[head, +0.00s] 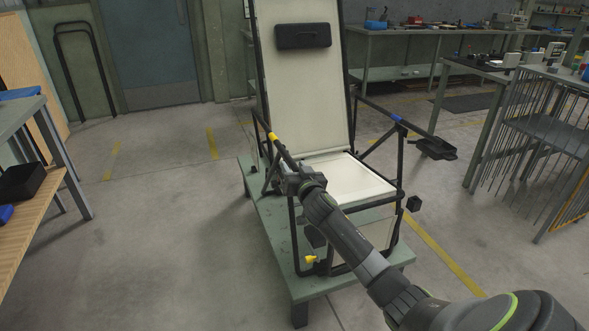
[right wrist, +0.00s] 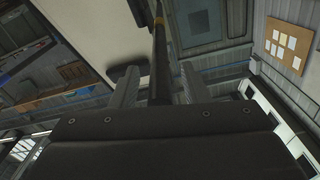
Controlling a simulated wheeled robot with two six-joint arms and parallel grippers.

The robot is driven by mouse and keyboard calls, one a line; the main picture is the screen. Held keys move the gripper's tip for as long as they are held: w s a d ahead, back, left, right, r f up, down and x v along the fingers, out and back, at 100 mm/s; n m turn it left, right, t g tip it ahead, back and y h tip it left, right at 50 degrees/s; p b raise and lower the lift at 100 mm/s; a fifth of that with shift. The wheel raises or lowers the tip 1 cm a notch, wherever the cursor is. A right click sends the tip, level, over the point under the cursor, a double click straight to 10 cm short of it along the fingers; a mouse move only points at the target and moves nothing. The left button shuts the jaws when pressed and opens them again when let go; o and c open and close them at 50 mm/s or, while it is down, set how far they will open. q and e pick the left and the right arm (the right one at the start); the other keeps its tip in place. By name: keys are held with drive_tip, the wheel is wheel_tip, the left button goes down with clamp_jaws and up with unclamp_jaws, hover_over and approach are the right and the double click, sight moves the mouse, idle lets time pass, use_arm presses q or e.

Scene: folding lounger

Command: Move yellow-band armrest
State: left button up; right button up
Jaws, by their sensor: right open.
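The lounger has a cream back (head: 300,90) raised upright, a cream seat (head: 352,182) and a black tube frame. In the right wrist view, my gripper's open fingers (right wrist: 160,78) stand on either side of the armrest bar (right wrist: 159,60). The band (right wrist: 158,22) shows beyond the fingertips. My left gripper is not in view.
The lounger stands on a low green table (head: 262,225). The blue-band armrest (head: 396,118) is on its right side. A dark headrest pad (head: 303,36) is on the back. A workbench (head: 20,110) stands at left, and a wire rack (head: 530,130) at right. Floor left of the table is clear.

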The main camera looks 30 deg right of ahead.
drive_tip(key=shift+w, duration=0.1)
drive_tip(key=shift+c, duration=0.3)
clamp_jaws()
